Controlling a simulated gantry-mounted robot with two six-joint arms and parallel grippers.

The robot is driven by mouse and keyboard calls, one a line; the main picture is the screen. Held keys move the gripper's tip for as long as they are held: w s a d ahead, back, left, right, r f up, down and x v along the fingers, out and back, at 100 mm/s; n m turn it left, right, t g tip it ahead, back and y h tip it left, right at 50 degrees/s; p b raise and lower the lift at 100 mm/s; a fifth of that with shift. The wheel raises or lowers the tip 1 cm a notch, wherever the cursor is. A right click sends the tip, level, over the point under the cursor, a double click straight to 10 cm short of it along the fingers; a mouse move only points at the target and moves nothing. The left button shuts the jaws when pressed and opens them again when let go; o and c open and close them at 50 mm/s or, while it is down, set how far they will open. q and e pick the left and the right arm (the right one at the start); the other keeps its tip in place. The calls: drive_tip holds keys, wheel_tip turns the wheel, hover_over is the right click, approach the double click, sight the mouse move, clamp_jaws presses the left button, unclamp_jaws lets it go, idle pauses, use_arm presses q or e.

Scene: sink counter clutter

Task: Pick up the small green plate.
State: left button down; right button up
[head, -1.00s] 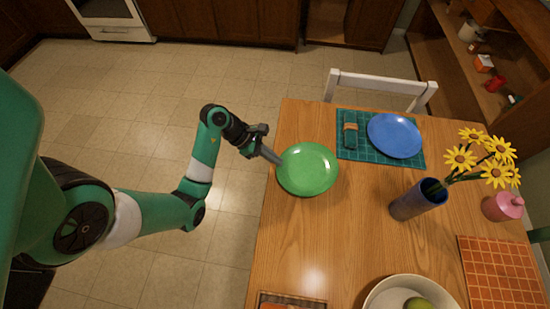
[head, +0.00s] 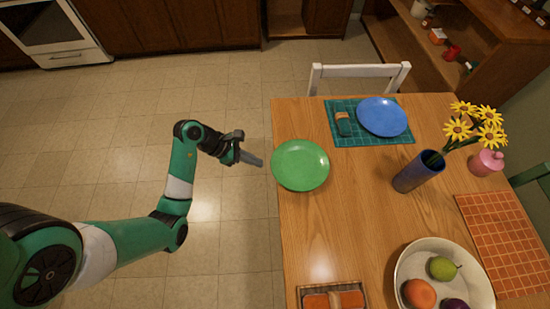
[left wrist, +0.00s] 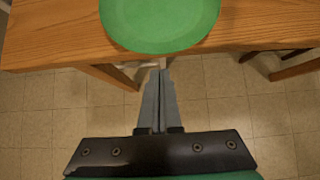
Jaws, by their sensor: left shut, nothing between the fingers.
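The small green plate (head: 300,165) lies flat on the wooden table near its left edge. In the left wrist view the green plate (left wrist: 160,22) is at the top and slightly overhangs the table edge in the picture. My left gripper (head: 262,163) is shut and empty, just left of the plate and off the table's left edge, apart from the plate. In the left wrist view its closed fingers (left wrist: 160,72) point toward the plate over the floor. My right gripper is not in view.
A blue plate (head: 382,117) lies on a teal placemat (head: 345,141). A blue vase (head: 418,173) with yellow flowers, a pink jar (head: 487,163), an orange placemat (head: 507,243) and a white fruit bowl (head: 408,262) are on the table. A white chair (head: 360,70) stands behind.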

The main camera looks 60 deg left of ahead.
use_arm(q)
drive_tip(key=s+a+r+p, duration=0.2)
drive_tip(key=s+a, duration=0.3)
drive_tip(key=s, duration=0.5)
drive_tip(key=shift+s+a+p, duration=0.2)
drive_tip(key=shift+s+p, duration=0.15)
drive_tip(key=shift+p, duration=0.2)
